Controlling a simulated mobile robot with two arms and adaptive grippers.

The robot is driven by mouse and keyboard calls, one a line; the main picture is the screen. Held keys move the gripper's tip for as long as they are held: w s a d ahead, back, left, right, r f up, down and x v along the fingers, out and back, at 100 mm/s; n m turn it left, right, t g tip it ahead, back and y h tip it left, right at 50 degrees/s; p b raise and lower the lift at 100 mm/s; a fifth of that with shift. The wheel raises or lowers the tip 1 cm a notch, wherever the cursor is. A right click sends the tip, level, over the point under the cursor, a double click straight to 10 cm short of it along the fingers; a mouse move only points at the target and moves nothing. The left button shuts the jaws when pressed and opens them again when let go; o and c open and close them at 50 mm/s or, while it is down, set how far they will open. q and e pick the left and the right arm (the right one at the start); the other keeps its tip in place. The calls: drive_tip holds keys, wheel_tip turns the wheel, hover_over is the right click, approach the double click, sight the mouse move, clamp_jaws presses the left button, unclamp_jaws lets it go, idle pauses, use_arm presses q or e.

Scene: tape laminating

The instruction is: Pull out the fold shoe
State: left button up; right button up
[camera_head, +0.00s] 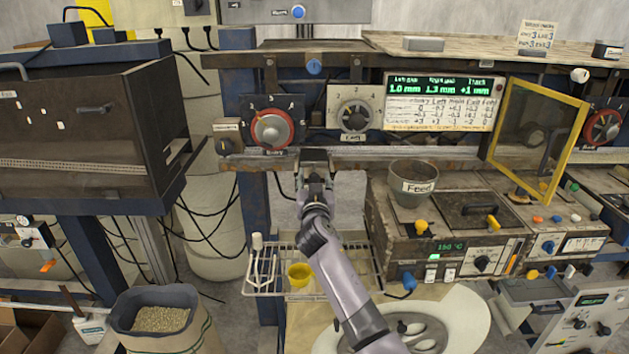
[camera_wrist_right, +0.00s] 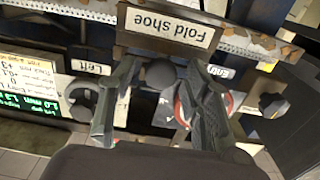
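The fold shoe (camera_wrist_right: 168,46) is a dark block with a white "Fold shoe" label, at the top of the right wrist view. A dark round knob (camera_wrist_right: 160,73) stands out from it. My right gripper (camera_wrist_right: 163,70) has its two fingers apart, one on each side of the knob, with gaps showing on both sides. In the head view my right gripper (camera_head: 315,168) is at the machine's front rail, below the dials, and mostly hides the fold shoe. My left gripper is not in view.
A red-ringed dial (camera_head: 271,129) and a grey dial (camera_head: 354,116) sit above the rail. A feed pot (camera_head: 411,184) and a yellow-framed guard (camera_head: 541,138) are to the right.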

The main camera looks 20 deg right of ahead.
clamp_jaws()
idle(0.4)
